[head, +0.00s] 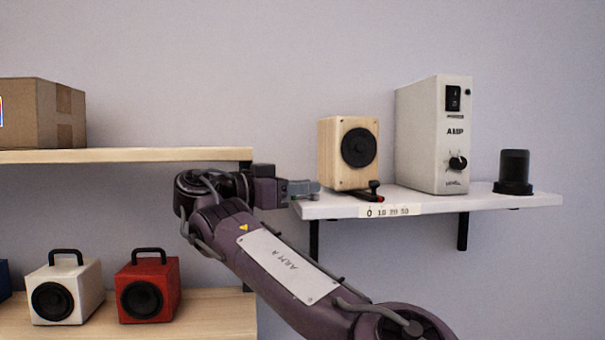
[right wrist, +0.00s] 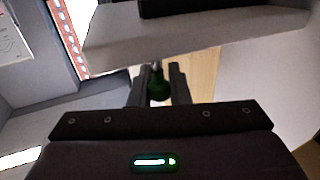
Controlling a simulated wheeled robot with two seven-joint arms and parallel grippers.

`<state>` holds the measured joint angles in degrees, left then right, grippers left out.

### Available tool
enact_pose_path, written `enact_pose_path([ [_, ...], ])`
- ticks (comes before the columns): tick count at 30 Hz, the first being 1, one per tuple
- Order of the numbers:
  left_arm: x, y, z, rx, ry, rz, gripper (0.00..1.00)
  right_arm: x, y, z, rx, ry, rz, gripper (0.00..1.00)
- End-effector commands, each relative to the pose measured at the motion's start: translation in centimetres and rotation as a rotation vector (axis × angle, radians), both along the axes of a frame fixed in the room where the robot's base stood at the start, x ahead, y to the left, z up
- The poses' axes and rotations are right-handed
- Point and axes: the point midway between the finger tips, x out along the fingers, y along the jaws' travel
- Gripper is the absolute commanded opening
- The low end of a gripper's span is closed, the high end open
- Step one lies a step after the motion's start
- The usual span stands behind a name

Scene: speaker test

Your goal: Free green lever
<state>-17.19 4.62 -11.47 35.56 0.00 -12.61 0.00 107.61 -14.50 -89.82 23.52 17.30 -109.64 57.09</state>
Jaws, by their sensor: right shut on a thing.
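The green lever shows in the right wrist view as a dark green knob (right wrist: 158,88) on a short pale stem, just below the white shelf's edge (right wrist: 190,42). My right gripper (right wrist: 160,86) is shut on the knob, with one finger on each side. In the head view my right gripper (head: 305,189) is at the left end of the white wall shelf (head: 480,202). The lever cannot be made out there. My left gripper is not in view.
A wooden speaker (head: 348,154), a white amp (head: 434,135) and a black cylinder (head: 514,172) stand on the white shelf. A black and red part (head: 372,190) lies before the speaker. Left shelves hold a cardboard box (head: 42,113), a white speaker (head: 65,289) and a red speaker (head: 148,287).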

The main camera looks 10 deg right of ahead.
Motion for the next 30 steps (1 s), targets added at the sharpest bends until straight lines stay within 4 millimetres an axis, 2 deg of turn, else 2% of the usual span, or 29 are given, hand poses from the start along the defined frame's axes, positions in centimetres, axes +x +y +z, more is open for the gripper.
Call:
enact_pose_path([
  [4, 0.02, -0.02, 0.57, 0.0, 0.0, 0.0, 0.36, 0.07, 0.05, -0.12, 0.001, 0.003, -0.017, 0.0],
  [17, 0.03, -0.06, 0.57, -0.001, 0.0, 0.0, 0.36, 0.1, 0.0, -0.29, 0.001, 0.005, -0.022, 0.0],
  [18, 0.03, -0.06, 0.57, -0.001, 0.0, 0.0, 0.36, 0.09, 0.01, -0.3, 0.001, 0.005, -0.022, 0.2],
  [22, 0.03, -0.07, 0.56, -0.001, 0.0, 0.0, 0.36, 0.08, 0.01, -0.23, 0.001, 0.003, -0.021, 0.37],
  [30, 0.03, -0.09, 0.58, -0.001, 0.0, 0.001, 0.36, 0.09, 0.0, -0.14, 0.0, 0.002, -0.02, 0.38],
])
